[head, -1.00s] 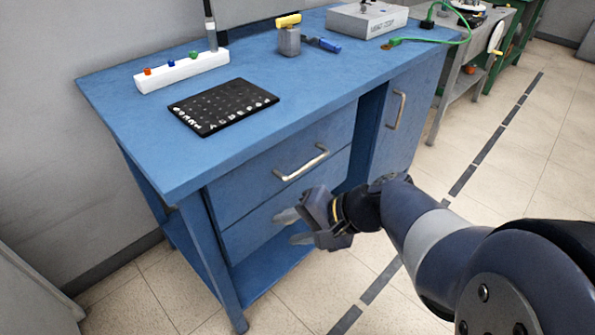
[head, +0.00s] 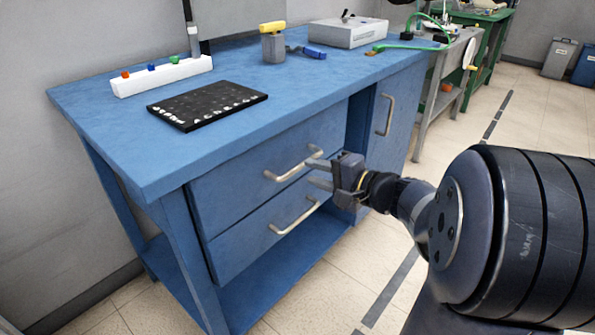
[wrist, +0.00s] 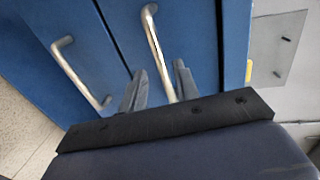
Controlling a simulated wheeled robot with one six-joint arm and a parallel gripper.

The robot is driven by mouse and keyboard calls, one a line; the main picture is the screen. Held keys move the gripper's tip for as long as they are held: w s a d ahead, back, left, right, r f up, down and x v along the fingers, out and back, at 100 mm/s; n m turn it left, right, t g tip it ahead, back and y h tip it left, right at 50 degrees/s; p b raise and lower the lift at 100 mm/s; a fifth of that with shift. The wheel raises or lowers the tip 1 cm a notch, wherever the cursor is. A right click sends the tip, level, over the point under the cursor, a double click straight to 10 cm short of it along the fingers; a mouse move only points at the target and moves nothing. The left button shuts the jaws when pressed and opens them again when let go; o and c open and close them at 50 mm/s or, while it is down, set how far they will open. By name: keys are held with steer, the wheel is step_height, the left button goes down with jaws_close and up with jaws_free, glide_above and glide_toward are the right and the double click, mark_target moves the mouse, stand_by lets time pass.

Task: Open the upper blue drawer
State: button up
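The upper blue drawer (head: 235,185) is shut in the blue bench, with a silver bar handle (head: 290,166). My gripper (head: 314,172) is open at the right end of this handle in the head view. In the wrist view, the upper handle (wrist: 155,45) runs down between the two fingers of my gripper (wrist: 158,72). I cannot tell whether the fingers reach around the bar or touch it. The lower drawer (head: 245,241) is also shut; its handle (head: 294,217) lies below my gripper and shows at left in the wrist view (wrist: 78,72).
The blue benchtop (head: 250,105) holds a black panel (head: 207,105), a white strip with coloured knobs (head: 162,76), a yellow-topped grey block (head: 273,45) and a grey box (head: 348,33). A cupboard door with a vertical handle (head: 385,115) is at right. The floor (head: 500,165) in front is clear.

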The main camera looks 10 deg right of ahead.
mark_target(300, 168)
steer(key=b+x, duration=0.1)
steer(key=x, duration=0.5)
jaws_close()
stand_by(0.5)
